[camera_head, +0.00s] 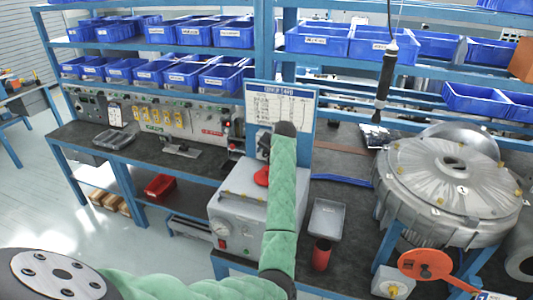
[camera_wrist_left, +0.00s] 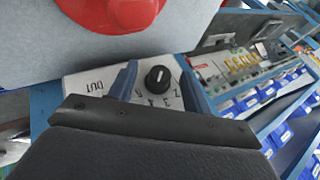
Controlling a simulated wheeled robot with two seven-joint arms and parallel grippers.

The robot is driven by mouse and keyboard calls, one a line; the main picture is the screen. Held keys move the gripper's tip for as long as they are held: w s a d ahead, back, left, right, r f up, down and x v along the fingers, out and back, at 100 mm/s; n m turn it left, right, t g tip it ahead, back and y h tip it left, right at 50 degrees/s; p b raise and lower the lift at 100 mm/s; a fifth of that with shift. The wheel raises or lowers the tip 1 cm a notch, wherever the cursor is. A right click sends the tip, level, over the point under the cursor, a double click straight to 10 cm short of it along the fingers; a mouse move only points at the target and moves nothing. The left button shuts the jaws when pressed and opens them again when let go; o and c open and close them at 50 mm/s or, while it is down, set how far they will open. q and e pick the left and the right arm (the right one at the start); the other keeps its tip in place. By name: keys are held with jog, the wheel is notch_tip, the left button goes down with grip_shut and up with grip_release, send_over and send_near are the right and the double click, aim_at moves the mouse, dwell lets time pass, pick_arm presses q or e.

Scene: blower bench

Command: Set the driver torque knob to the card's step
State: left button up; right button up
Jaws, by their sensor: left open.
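In the left wrist view a black torque knob (camera_wrist_left: 158,79) with a small white mark stands on a white dial plate (camera_wrist_left: 88,83) printed with numbers and "OUT". My left gripper (camera_wrist_left: 157,69) is open, its two blue-grey fingers on either side of the knob, with visible gaps. In the head view my left arm's dark end (camera_head: 265,143) is in front of the blue-framed card board (camera_head: 285,98), whose print is too small to read. The knob is hidden there. The black driver (camera_head: 385,75) hangs on a cable at right. My right gripper is not in view.
A grey box (camera_head: 232,208) with a gauge stands below my left arm; a red part (camera_head: 262,177) is on it. A large round metal housing (camera_head: 445,180) is at right. A grey tray (camera_head: 327,218) and red cup (camera_head: 321,254) are on the bench. Blue bins fill the shelves.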

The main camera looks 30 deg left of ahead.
pick_arm(q)
jog(key=shift+c, duration=0.2)
jog(key=c, duration=0.9)
jog(key=shift+a+r+n+h, duration=0.15)
jog(key=shift+n+h, duration=0.15)
jog(key=shift+h, duration=0.9)
jog(key=h, duration=0.2)
jog(key=a+n+t+h, duration=0.1)
jog(key=h, duration=0.1)
jog(key=shift+s+t+h, duration=0.15)
jog(key=shift+t+h, duration=0.15)
jog(key=shift+h, duration=0.1)
jog(key=h, duration=0.2)
jog(key=n+t+h, duration=0.1)
jog(key=h, duration=0.1)
jog(key=shift+s+a, duration=0.1)
jog(key=shift+a, duration=0.15)
jog(key=shift+a+f+n+t+h+b, duration=0.1)
jog(key=shift+f+n+t+h+b, duration=0.15)
jog(key=shift+h, duration=0.55)
jog(key=shift+a+f+n+t+h+b, duration=0.15)
jog(key=shift+t+h, duration=0.2)
jog(key=shift+h, duration=0.45)
jog(key=shift+d, duration=0.1)
